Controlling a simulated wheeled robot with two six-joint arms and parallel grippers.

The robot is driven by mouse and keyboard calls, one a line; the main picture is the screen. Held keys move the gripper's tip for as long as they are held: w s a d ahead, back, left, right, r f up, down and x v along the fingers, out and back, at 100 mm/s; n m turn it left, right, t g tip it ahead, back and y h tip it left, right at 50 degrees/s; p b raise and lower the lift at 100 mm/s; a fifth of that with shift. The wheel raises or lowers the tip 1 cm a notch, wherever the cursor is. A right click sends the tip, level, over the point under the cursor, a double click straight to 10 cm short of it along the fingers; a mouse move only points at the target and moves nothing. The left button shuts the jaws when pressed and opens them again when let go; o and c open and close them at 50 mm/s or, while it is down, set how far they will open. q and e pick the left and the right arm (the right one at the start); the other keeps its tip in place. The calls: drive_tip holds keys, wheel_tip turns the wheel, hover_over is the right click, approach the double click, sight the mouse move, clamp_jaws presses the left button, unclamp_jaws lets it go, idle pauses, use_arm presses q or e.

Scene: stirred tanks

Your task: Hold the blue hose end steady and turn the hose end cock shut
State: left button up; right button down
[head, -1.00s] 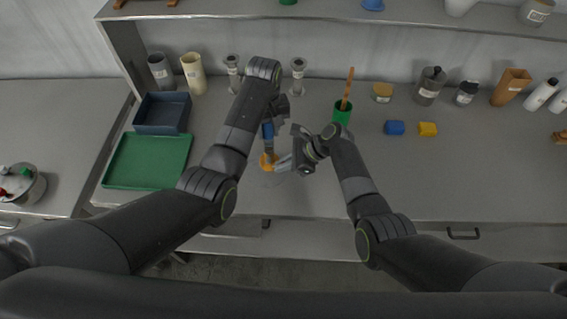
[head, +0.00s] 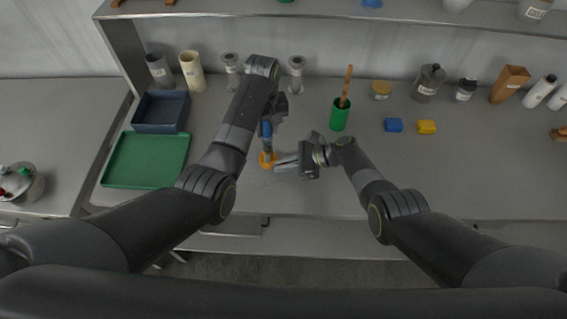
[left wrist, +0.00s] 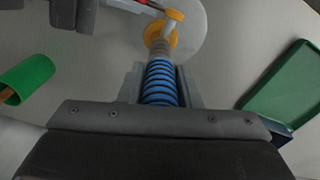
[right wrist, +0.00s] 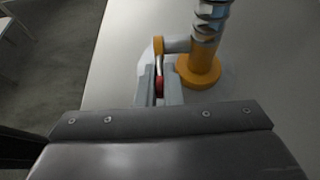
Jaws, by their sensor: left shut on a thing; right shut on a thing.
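The blue hose (head: 266,131) stands in the middle of the bench. In the left wrist view the ribbed blue hose (left wrist: 161,82) lies between the jaws of my left gripper (left wrist: 160,88), which is shut on it. Below the hose is the hose end cock, with an orange collar (right wrist: 198,72) and a side stub ending in an orange hub (right wrist: 158,45). A red lever (right wrist: 159,80) runs from the hub. My right gripper (right wrist: 159,92) is shut on this lever, beside the collar. In the head view my right gripper (head: 280,163) reaches the cock from the right.
A green cup (head: 340,116) with a brown handle stands right of my grippers. A green tray (head: 146,160) and a dark blue bin (head: 161,112) are at left. The bench front right is clear.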

drive_tip(key=shift+f+y, duration=0.2)
drive_tip(key=shift+y, duration=0.1)
idle(0.4)
drive_tip(key=c, duration=1.6)
unclamp_jaws()
drive_tip(key=shift+o, duration=0.2)
drive_tip(key=shift+d, duration=0.15)
drive_tip(key=v, duration=1.2)
